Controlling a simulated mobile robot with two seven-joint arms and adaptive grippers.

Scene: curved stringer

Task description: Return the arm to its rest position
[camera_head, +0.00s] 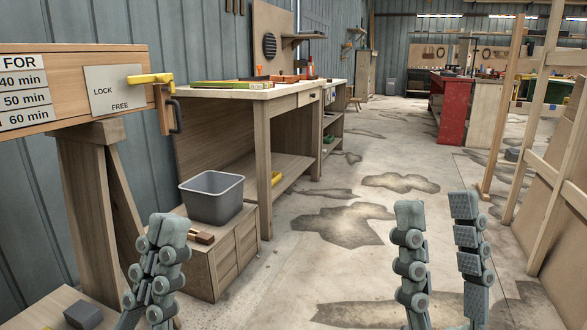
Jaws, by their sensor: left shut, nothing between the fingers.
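My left gripper (163,262) is low at the left of the head view. Its fingers are together and empty, in front of the low wooden crate. My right gripper (440,255) is low at the right of centre. Its two fingers stand upright and well apart, with bare concrete floor showing between them and nothing held. Both grippers point upward in the picture. The arms behind them are mostly cut off by the bottom edge.
A wooden beam (60,62) with a yellow-handled lever (150,79) rests on a trestle at left. A grey bin (212,196) stands on a wooden crate (228,252). A workbench (262,92) is behind. Wooden frames (546,175) stand at right. The stained middle floor is open.

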